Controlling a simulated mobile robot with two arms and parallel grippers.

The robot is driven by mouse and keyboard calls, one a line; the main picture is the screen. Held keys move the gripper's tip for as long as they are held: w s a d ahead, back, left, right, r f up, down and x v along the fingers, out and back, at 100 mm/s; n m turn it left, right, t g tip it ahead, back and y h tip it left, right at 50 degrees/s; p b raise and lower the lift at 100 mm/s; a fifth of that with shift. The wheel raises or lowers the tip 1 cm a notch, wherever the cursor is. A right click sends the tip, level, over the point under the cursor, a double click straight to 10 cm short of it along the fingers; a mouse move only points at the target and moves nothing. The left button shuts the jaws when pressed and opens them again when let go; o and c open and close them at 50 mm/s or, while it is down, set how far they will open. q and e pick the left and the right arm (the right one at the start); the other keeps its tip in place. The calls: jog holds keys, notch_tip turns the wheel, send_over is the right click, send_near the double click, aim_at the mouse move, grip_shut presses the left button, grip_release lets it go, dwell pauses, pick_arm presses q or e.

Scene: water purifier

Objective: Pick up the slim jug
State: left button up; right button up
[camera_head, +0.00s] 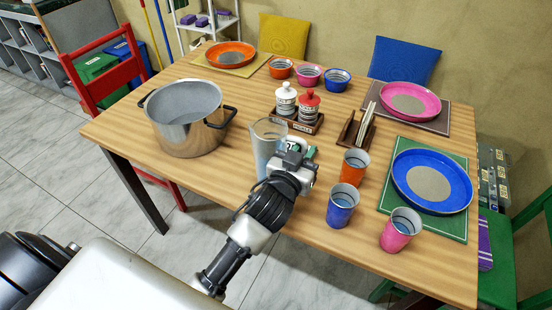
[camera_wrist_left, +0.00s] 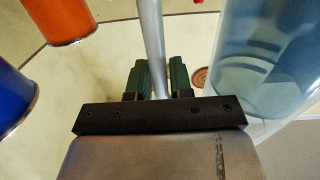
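The slim jug (camera_head: 264,146) is a tall, pale, see-through vessel near the front edge of the table, about upright. My left gripper (camera_head: 299,152) is at its right side, on the handle side. In the left wrist view the jug's clear body (camera_wrist_left: 265,60) fills the upper right, and its grey handle bar (camera_wrist_left: 152,45) runs down between the green fingers of my left gripper (camera_wrist_left: 159,78). The fingers sit close against both sides of the bar. The jug's base is hidden behind my arm, so I cannot tell whether it touches the table. My right gripper is out of view.
A large metal pot (camera_head: 187,128) stands left of the jug. A shaker rack (camera_head: 307,122) is behind it. An orange cup (camera_head: 353,168), a blue cup (camera_head: 341,207) and a pink cup (camera_head: 399,232) stand to the right. The front left of the wooden table (camera_head: 120,127) is clear.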

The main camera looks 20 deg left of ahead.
pick_arm(q)
grip_shut()
jog(key=shift+r, duration=0.3)
